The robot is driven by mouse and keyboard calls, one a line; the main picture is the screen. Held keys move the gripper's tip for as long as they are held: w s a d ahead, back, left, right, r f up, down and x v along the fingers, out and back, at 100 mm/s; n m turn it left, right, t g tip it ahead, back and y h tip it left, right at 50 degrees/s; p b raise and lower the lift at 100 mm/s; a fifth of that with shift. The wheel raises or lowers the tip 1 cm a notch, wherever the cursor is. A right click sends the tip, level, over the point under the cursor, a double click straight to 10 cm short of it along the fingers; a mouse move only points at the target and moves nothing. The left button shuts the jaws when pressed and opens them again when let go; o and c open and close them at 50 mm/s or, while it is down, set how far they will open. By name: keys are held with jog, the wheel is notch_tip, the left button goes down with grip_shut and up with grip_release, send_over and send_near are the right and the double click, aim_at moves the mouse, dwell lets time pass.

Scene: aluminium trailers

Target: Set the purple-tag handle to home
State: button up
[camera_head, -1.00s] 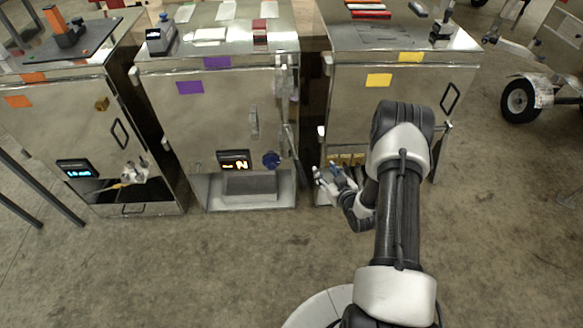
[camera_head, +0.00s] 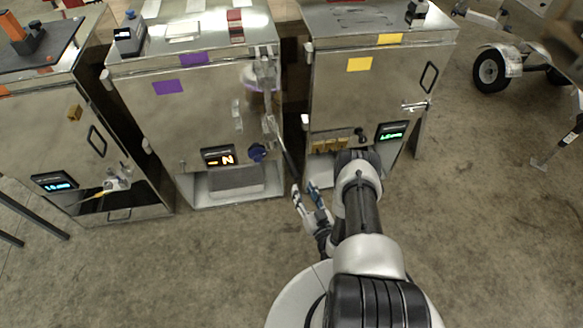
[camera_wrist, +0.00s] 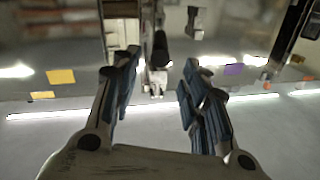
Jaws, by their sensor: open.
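The purple-tag cabinet (camera_head: 200,130) is the middle metal one, with two purple tags (camera_head: 168,87) on top and front. Its handle (camera_head: 288,163) is a lever with a dark grip, slanting down from the right front edge. My gripper (camera_head: 305,192) is open just below and right of the grip's lower end. In the wrist view a dark grip (camera_wrist: 160,47) lies between and beyond the open fingers (camera_wrist: 160,68); I cannot tell whether it touches them. A purple tag (camera_wrist: 234,70) is to the right there. Which lever position is home cannot be told.
A yellow-tag cabinet (camera_head: 350,90) stands close on the right, with a narrow gap between. Another cabinet (camera_head: 60,125) stands on the left. The floor (camera_head: 170,265) in front is clear.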

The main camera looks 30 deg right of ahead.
aim_at(292, 166)
jog(key=w, duration=0.4)
jog(key=w+d+b, duration=0.1)
jog(key=w, duration=0.3)
jog(key=w+b, duration=0.1)
jog(key=w, duration=0.3)
jog(key=shift+w+d, duration=0.1)
jog(key=shift+d, duration=0.05)
grip_shut()
